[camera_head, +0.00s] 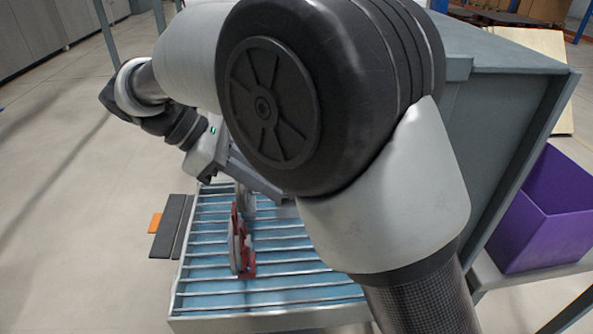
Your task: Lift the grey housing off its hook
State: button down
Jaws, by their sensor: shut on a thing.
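My gripper (246,190) points down over a slatted steel-and-blue surface, partly hidden behind my own arm. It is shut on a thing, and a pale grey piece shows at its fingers. I take this for the grey housing (246,204), but its outline is small and mostly covered. Just in front of it stands an upright red part with grey rounded sides (235,252), close to the gripper. I cannot tell whether it touches the grey piece. No hook can be made out.
The slatted surface (205,272) has bare slats on both sides of the red part. Dark strips and an orange piece (155,223) lie to its left. A grey cabinet-like structure (500,110) stands at right, with a purple bin (535,225) beside it. Open floor lies at left.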

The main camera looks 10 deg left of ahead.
jog(key=shift+p+v, duration=1.1)
jog(key=shift+d+r, duration=0.1)
jog(key=shift+r, duration=0.05)
jog(key=s+a+p, duration=0.3)
jog(key=a+p, duration=0.9)
jog(key=a, duration=0.1)
jog(key=shift+s, duration=0.35)
dwell(0.3)
